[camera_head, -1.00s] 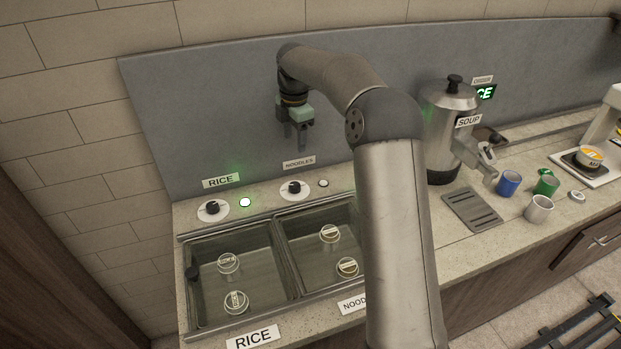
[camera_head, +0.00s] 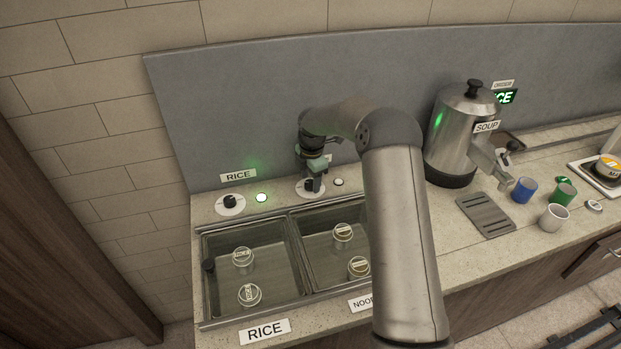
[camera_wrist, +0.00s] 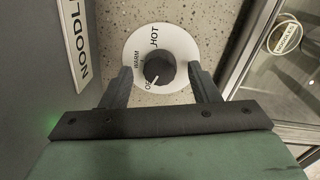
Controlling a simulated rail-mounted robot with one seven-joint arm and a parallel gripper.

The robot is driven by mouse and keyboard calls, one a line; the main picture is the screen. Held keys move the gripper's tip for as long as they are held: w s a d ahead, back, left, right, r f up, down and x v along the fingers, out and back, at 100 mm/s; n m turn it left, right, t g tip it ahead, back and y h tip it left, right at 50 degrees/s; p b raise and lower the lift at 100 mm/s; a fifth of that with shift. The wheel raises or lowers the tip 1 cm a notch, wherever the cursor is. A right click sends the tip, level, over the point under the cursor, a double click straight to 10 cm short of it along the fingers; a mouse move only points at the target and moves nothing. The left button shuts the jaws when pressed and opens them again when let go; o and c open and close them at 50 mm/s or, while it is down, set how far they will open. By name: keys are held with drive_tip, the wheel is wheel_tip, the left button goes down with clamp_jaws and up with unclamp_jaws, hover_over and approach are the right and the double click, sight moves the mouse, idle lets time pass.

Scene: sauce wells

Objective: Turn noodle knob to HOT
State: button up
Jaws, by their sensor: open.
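The noodle knob (camera_wrist: 159,71) is a black dial on a white plate (camera_wrist: 178,42) marked with HOT, WARM and a partly hidden OFF. In the wrist view its pale pointer line points down and left, towards the partly hidden label and away from HOT. My gripper (camera_wrist: 160,88) is open, with one finger on each side of the knob and a gap on both sides. In the head view my gripper (camera_head: 314,186) is low over the noodle knob and hides most of it. The noodle indicator light (camera_head: 338,182) beside it is pale and unlit.
Two wells with lidded containers lie in front. The NOODLES sign (camera_wrist: 75,40) and back wall are close to my gripper. The soup pot (camera_head: 452,140) stands to the right.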

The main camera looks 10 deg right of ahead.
drive_tip(key=shift+f, duration=0.4)
drive_tip(key=c, duration=1)
drive_tip(key=shift+o, duration=0.2)
